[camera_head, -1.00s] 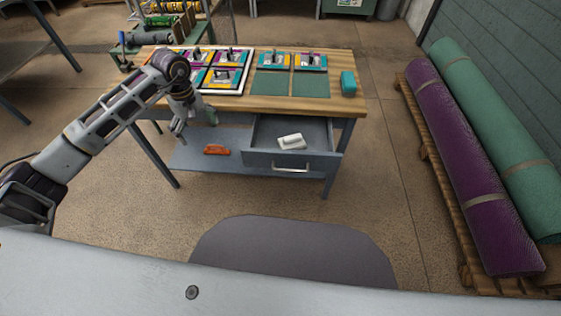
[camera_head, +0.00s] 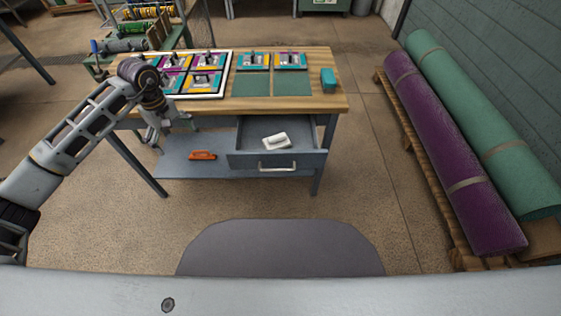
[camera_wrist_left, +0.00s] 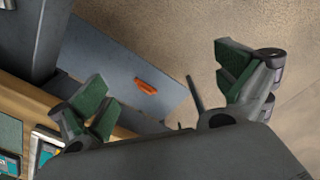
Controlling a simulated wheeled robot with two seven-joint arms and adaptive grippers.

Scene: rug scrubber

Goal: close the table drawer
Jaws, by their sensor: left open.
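The table drawer (camera_head: 300,160) is grey with a pale bar handle (camera_head: 277,167) and stands pulled out from under the right part of the wooden tabletop (camera_head: 300,103). A white object (camera_head: 277,140) lies inside it. My left gripper (camera_head: 170,138) is at the table's front left edge, to the left of the drawer and apart from it. In the left wrist view my left gripper (camera_wrist_left: 165,95) has its green-padded fingers spread wide with nothing between them. A grey box-like part at the upper left of that view may be the drawer. My right gripper is not in view.
An orange brush-like object (camera_head: 202,155) lies on the lower shelf (camera_head: 180,168); it also shows in the left wrist view (camera_wrist_left: 145,86). Framed samples and a teal block (camera_head: 328,79) are on the tabletop. Rolled rugs (camera_head: 455,150) lie at the right. Floor before the drawer is clear.

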